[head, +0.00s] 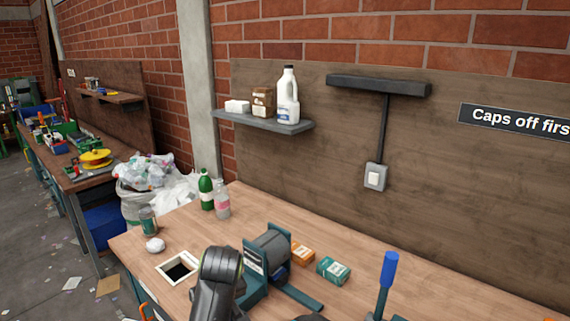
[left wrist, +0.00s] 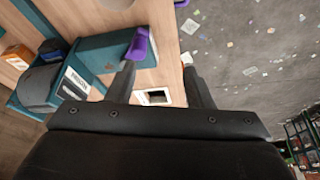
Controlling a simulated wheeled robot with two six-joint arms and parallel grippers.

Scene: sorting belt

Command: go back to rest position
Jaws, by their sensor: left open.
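In the head view a black link of my arm (head: 217,284) rises at the bottom centre, in front of the bench; the left fingertips do not show there. My right gripper is in neither view.
A teal-framed machine with a grey drum (head: 268,247) stands on the bench close to my arm. A blue-handled lever (head: 389,272) stands at right.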

